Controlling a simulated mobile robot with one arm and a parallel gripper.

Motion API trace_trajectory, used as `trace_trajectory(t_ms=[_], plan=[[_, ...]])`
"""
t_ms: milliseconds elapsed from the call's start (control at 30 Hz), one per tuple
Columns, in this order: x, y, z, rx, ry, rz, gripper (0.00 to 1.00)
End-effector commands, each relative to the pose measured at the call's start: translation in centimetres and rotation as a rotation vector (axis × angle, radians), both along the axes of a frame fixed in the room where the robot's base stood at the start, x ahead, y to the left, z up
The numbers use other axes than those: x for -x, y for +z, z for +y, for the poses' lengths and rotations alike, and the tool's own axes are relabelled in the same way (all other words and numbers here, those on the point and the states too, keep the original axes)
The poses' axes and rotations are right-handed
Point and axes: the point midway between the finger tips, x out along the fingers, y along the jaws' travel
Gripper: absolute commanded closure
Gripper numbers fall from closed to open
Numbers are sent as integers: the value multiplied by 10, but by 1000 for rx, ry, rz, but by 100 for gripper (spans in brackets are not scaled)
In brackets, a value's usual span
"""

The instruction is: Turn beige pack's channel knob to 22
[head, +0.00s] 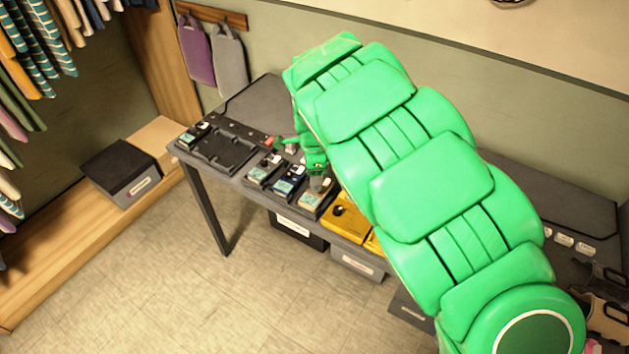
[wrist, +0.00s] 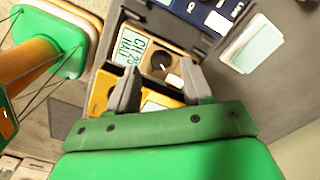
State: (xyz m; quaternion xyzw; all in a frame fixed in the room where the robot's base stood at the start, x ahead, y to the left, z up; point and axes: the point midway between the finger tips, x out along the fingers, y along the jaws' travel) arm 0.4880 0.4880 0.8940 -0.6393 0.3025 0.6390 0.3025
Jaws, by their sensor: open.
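The beige pack (head: 310,203) is at the front of the grey table in the head view, beside the yellow packs. My gripper (wrist: 160,72) is open with one finger on each side of the knob; contact cannot be told. In the head view my gripper (head: 318,182) points down over the pack and partly hides it.
A blue pack (head: 289,182) and a dark pack (head: 264,170) stand to the left of the beige pack. A yellow pack (head: 347,222) is close on its right. An empty black tray (head: 225,150) lies further left. My green arm covers the table's middle.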

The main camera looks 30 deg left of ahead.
Motion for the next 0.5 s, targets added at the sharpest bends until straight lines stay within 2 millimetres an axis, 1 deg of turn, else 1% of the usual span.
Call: trace_trajectory(t_ms=[33, 100, 200, 467, 500], plan=[[0, -8, 0, 1, 0, 1, 50], [0, -15, 0, -1, 1, 1, 50], [0, -22, 0, 0, 1, 1, 50], [0, -24, 0, -1, 1, 1, 50], [0, -24, 0, -1, 1, 1, 53]])
